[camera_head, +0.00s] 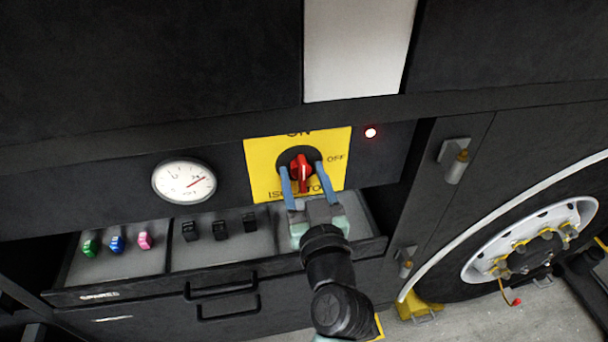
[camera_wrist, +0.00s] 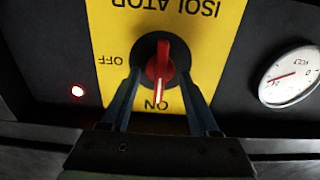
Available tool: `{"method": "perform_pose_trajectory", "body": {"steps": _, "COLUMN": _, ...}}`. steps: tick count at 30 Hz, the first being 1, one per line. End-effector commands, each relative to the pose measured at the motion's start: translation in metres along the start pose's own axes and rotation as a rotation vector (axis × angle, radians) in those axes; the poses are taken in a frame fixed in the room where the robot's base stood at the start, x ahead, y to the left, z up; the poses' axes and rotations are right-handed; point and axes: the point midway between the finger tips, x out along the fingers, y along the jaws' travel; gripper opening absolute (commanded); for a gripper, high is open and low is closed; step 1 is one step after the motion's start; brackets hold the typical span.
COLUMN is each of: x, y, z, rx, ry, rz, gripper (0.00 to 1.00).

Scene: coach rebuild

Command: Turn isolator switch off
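The red isolator switch (camera_head: 300,166) sits on a black round base in a yellow plate (camera_head: 262,170) marked ON, OFF and ISOLATOR. Its handle stands upright in line with ON. In the wrist view, which is upside down, the white mark on the red handle (camera_wrist: 160,68) points to the word ON. My gripper (camera_head: 304,173) is in front of the plate with its two blue fingers apart, one on each side of the handle. In the wrist view the fingers (camera_wrist: 159,78) show gaps to the handle, so it is open; contact is not visible.
A red lamp (camera_head: 370,132) glows right of the plate. A round gauge (camera_head: 184,181) is to the left. Below, an open drawer (camera_head: 120,292) holds coloured and black small parts. A hinged door and a wheel (camera_head: 530,240) stand to the right.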

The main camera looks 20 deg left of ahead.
Motion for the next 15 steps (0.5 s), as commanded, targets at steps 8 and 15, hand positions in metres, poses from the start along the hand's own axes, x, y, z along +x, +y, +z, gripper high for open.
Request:
{"method": "perform_pose_trajectory", "body": {"steps": 8, "x": -0.0003, "y": 0.0002, "z": 0.0000, "rx": 0.000, "ry": 0.000, "rz": 0.000, "gripper": 0.09}}
{"method": "perform_pose_trajectory", "body": {"steps": 15, "x": -0.0004, "y": 0.0003, "z": 0.0001, "rx": 0.005, "ry": 0.000, "rz": 0.000, "gripper": 0.00}}
